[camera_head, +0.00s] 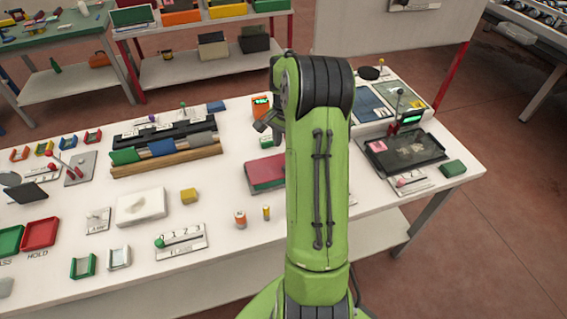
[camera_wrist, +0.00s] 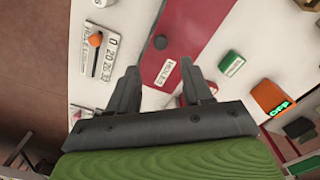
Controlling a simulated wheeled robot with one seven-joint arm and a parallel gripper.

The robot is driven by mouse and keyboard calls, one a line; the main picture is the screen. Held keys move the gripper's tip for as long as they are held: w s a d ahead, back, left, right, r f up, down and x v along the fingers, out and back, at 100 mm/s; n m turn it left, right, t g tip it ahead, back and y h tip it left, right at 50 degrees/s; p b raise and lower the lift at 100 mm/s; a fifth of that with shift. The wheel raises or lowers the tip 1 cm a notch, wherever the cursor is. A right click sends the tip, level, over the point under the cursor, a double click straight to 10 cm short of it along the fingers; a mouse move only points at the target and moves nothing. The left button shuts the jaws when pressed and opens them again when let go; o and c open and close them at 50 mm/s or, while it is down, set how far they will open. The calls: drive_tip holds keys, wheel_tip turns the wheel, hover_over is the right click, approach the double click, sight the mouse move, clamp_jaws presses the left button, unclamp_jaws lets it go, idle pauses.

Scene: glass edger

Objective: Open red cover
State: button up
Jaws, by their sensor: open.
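The red cover (camera_head: 262,170) lies flat on the white table, like a dark red folder with a green edge along its front. My arm hides its right part in the head view. In the wrist view the red cover (camera_wrist: 176,48) runs under and ahead of my gripper, with a small white lettered label on it. My gripper (camera_wrist: 158,70) is open and empty, with its two dark fingers spread on either side of the label. I cannot tell how far the fingertips are above the cover. My arm hides most of the gripper in the head view.
A green block (camera_wrist: 232,63) and an orange box with a lit green display (camera_wrist: 276,98) stand right of the cover in the wrist view. A numbered slider plate (camera_wrist: 94,45) lies to the left.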

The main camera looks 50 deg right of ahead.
sight(282, 162)
wheel_tip(282, 162, down, 9)
drive_tip(key=shift+w+f, duration=0.1)
drive_tip(key=shift+f, duration=0.1)
drive_tip(key=shift+c, duration=0.5)
clamp_jaws()
